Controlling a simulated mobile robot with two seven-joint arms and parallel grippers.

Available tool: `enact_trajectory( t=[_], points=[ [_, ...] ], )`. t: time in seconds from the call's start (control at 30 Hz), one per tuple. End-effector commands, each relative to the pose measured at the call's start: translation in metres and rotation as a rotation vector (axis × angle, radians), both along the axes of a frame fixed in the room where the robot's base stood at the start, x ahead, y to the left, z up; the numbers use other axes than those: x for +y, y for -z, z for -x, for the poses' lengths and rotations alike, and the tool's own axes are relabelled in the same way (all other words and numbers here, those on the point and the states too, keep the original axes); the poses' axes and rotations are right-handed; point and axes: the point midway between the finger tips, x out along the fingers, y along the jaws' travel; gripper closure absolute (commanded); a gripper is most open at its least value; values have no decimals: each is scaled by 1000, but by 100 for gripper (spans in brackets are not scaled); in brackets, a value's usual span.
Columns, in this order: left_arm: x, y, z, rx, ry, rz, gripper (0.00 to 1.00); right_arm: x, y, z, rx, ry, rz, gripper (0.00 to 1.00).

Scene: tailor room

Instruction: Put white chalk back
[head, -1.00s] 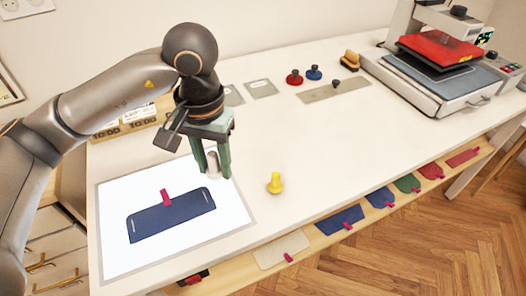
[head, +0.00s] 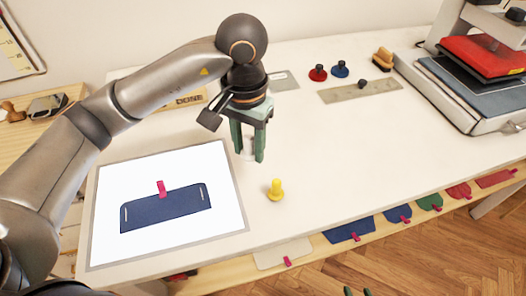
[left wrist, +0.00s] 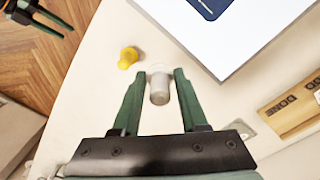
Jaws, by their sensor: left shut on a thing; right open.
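The white chalk (head: 248,146) is a small pale piece between the green fingers of my left gripper (head: 250,152). The gripper is shut on it and holds it over the bare table, right of the white board. In the left wrist view the chalk (left wrist: 160,88) shows as a pale cylinder between the fingertips (left wrist: 160,88). My right gripper (head: 357,291) shows only its dark green fingertips, apart, at the bottom edge. It also shows open and empty at the top left of the left wrist view (left wrist: 38,17).
A yellow knobbed piece (head: 275,190) stands near the held chalk. The white board (head: 215,165) bears a blue fabric piece (head: 165,208) with a pink clip. A DONE-labelled wooden holder (head: 190,98) is behind.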

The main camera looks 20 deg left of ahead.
Motion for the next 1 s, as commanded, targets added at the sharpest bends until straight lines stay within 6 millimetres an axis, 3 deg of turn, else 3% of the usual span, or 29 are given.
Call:
enact_trajectory(
  t=[0.2,0.4,0.8,1.0],
  points=[
    [-4,35,-40,5,-3,1,100,0,-7,0,0,0,0,50],
    [-6,57,-59,0,-1,1,100,0,-9,0,0,0,0,50],
    [-6,95,-67,0,1,2,100,0,-20,0,0,0,0,50],
    [-6,97,-67,-3,1,2,100,0,-19,0,0,0,0,50]
  ],
)
